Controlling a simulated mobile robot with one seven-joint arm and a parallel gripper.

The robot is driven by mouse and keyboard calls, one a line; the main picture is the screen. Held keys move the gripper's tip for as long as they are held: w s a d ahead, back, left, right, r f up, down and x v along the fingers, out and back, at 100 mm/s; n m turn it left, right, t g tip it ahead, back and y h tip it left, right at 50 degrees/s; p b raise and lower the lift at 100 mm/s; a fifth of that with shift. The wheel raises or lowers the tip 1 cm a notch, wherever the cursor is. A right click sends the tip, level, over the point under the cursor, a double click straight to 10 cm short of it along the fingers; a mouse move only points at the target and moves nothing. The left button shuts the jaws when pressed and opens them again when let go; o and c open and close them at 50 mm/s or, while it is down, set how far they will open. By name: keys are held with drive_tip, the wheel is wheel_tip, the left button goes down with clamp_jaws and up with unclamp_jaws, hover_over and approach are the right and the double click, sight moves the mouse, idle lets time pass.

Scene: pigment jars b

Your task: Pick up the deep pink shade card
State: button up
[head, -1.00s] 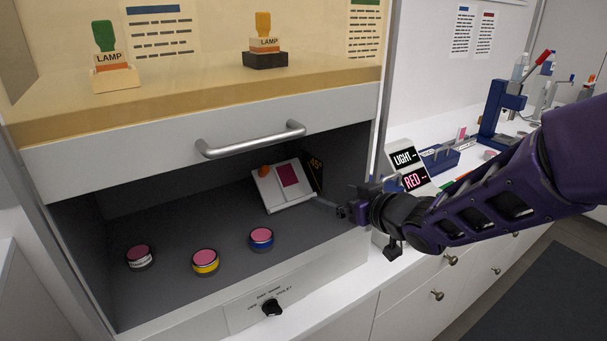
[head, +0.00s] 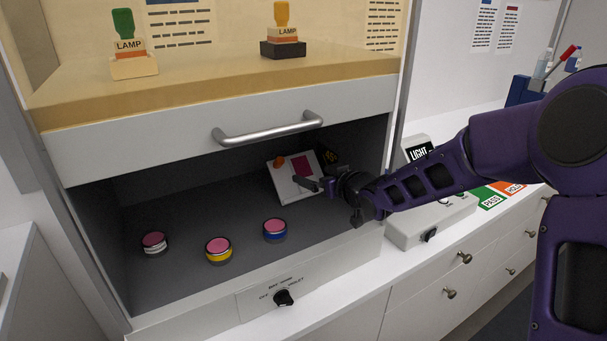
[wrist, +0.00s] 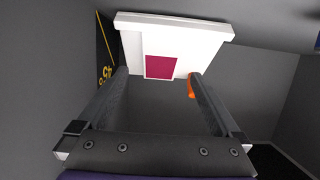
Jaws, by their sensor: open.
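The deep pink shade card (head: 302,167) shows as a dark pink rectangle on a tilted white stand (head: 286,186) at the back right of the booth. In the wrist view the card (wrist: 160,67) lies on the white stand (wrist: 185,38), ahead of and between my fingers. My gripper (head: 312,184) reaches into the booth from the right, in front of the stand. In the wrist view my gripper (wrist: 158,85) is open with nothing between its fingers. An orange piece (wrist: 191,86) at the stand's edge is close to one finger; I cannot tell whether they touch.
Three pink-topped jars stand on the booth floor: white-banded (head: 154,243), yellow-banded (head: 218,250) and blue-banded (head: 275,229). A black sign with yellow print (wrist: 105,60) is beside the stand. The raised sash with its handle (head: 268,132) hangs above the opening.

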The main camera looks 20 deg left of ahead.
sight(303, 171)
drive_tip(key=x, duration=0.4)
drive_tip(key=c, duration=1.4)
